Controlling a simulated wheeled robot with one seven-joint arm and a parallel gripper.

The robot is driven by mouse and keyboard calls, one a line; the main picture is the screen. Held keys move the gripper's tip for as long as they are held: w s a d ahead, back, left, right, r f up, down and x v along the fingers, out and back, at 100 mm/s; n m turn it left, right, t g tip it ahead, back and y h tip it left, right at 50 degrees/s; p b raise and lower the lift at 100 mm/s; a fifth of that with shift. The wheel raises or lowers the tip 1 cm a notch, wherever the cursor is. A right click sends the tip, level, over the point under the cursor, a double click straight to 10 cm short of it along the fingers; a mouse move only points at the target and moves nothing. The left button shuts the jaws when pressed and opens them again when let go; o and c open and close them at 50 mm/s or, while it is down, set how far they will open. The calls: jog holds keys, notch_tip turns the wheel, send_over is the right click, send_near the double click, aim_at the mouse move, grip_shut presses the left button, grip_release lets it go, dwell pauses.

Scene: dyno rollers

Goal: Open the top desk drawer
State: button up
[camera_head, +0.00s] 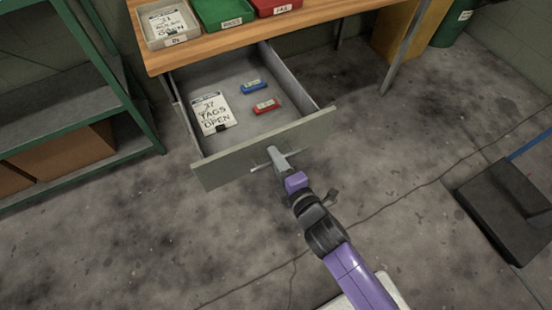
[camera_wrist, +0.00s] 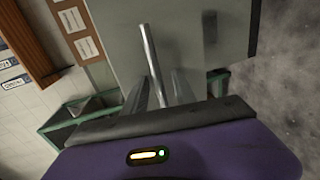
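The top desk drawer (camera_head: 262,148) is pulled well out from under the wooden desk top (camera_head: 240,35) in the head view. Inside it lie a paper tag card (camera_head: 213,113), a blue item (camera_head: 254,87) and a red item (camera_head: 266,106). My gripper (camera_head: 278,160) is at the drawer front, at its bar handle (camera_head: 259,168). In the wrist view the metal bar handle (camera_wrist: 152,62) runs between my gripper's two fingers (camera_wrist: 160,88). The fingers appear closed around the bar, though their contact with it is partly hidden.
A green shelf (camera_head: 125,95) with cardboard boxes (camera_head: 65,155) stands at the left. Grey, green and red bins (camera_head: 224,12) sit on the desk. A dark platform (camera_head: 508,210) lies on the floor at the right. The floor around my arm is clear.

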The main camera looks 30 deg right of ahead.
jog(key=s+r, duration=0.1)
jog(key=s, duration=0.6)
jog(key=shift+s+r, duration=0.25)
jog(key=shift+s, duration=0.1)
jog(key=s+d+r+m+g+p, duration=0.1)
jog(key=s+d+r+m+p, duration=0.1)
jog(key=s+r+m+p, duration=0.8)
jog(key=s+r+m, duration=0.8)
jog(key=s+r, duration=0.5)
jog(key=shift+s, duration=0.15)
